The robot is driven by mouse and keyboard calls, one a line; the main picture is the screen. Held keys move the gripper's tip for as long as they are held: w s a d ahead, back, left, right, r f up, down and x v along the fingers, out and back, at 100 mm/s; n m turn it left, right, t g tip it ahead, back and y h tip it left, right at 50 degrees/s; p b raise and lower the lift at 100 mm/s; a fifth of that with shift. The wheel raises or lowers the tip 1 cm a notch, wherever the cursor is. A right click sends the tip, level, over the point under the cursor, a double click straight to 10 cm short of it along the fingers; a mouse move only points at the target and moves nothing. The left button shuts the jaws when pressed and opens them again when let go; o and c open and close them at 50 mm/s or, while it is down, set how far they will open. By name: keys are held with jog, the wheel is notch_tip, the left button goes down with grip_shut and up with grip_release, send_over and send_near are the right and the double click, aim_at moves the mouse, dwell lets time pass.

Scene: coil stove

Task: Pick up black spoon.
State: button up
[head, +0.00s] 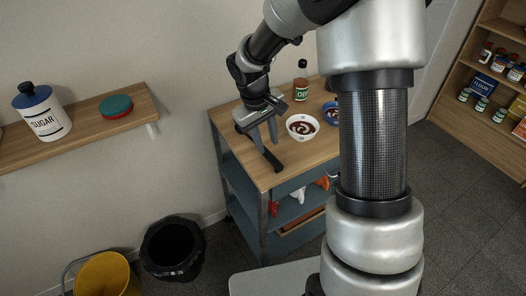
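The black spoon (273,162) lies on the wooden top of the cart (293,173), near its left front edge. Its far end is close to my fingertips. My gripper (269,146) points down over the cart top, with its two grey fingers apart and nothing seen held between them. The fingertips are just above or beside the spoon's far end. I cannot tell whether they touch it or straddle it.
A white bowl with dark contents (302,127) stands just right of my gripper. A dark bottle (301,84) stands behind it. A blue bowl (331,113) is partly hidden by my arm. A wall shelf (75,132) is at left.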

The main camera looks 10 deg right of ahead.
aim_at(268, 154)
jog(key=shift+w+d+f+b, duration=0.15)
jog(key=shift+f+b, duration=0.05)
jog(key=shift+f, duration=1.2)
jog(key=shift+w+d+f+b, duration=0.1)
jog(key=shift+d+f+b, duration=0.05)
jog(key=shift+f, duration=1.2)
jog(key=shift+c, duration=0.2)
grip_shut()
